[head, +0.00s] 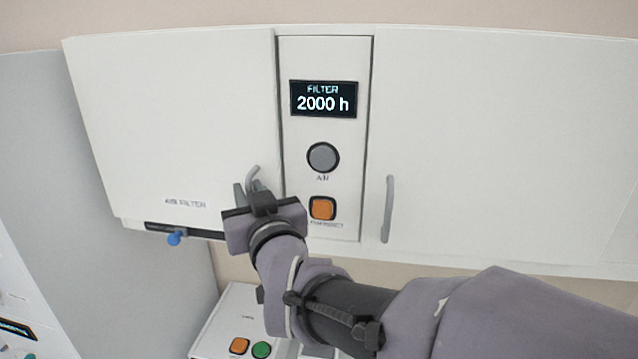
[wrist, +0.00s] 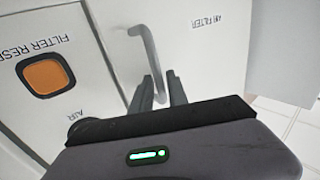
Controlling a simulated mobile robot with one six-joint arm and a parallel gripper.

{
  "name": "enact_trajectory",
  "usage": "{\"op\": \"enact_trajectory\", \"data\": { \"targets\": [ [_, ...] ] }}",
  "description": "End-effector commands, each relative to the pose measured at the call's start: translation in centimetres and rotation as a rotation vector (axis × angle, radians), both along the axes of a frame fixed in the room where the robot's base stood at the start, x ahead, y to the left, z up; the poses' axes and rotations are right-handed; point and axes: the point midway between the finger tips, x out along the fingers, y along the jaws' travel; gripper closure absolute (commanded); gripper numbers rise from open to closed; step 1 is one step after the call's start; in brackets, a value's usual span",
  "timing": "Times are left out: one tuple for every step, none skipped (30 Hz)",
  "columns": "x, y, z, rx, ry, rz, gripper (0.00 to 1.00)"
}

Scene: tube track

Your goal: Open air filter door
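The air filter door (head: 170,120) is the white left panel of the wall cabinet, labelled AIR FILTER, and it looks closed. Its grey curved handle (head: 253,176) is near the door's lower right corner. The handle also shows in the wrist view (wrist: 149,48), where the door's label appears upside down. My gripper (head: 250,196) is at the handle, with its fingers (wrist: 158,90) on either side of the bar. The fingers look slightly apart, and contact with the bar is not clear. The gripper body hides part of the handle in the head view.
A middle panel has a display (head: 323,99) reading 2000 h, a grey round button (head: 323,157) and an orange button (head: 322,208). A right door (head: 500,140) has its own handle (head: 388,208). A blue knob (head: 174,238) sits under the left door. A box with buttons (head: 237,310) is below.

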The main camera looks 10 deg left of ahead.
Motion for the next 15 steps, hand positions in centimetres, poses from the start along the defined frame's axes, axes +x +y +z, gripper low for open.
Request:
{"op": "enact_trajectory", "data": {
  "targets": [
    [-0.02,-0.01,-0.01,0.000,0.000,0.000,0.80],
    [-0.02,-0.01,-0.01,0.000,0.000,0.000,0.80],
    [-0.02,-0.01,-0.01,0.000,0.000,0.000,0.82],
    [-0.03,-0.01,-0.01,0.000,0.000,0.000,0.88],
    [-0.03,-0.01,-0.01,0.000,0.000,0.000,0.94],
    [-0.03,-0.01,0.00,0.000,0.000,0.000,1.00],
    [-0.04,-0.01,0.00,0.000,0.000,0.000,1.00],
    [-0.04,-0.01,0.00,0.000,0.000,0.000,1.00],
    [-0.04,-0.01,0.00,0.000,0.000,0.000,1.00],
    [-0.04,-0.01,0.00,0.000,0.000,0.000,1.00],
    [-0.04,-0.01,0.00,0.000,0.000,0.000,1.00],
    [-0.04,-0.01,0.00,0.000,0.000,0.000,1.00],
    [-0.04,-0.01,0.00,0.000,0.000,0.000,1.00],
    [-0.04,-0.01,0.00,0.000,0.000,0.000,1.00],
    [-0.05,-0.02,0.00,0.000,0.000,0.000,1.00]
  ]
}}
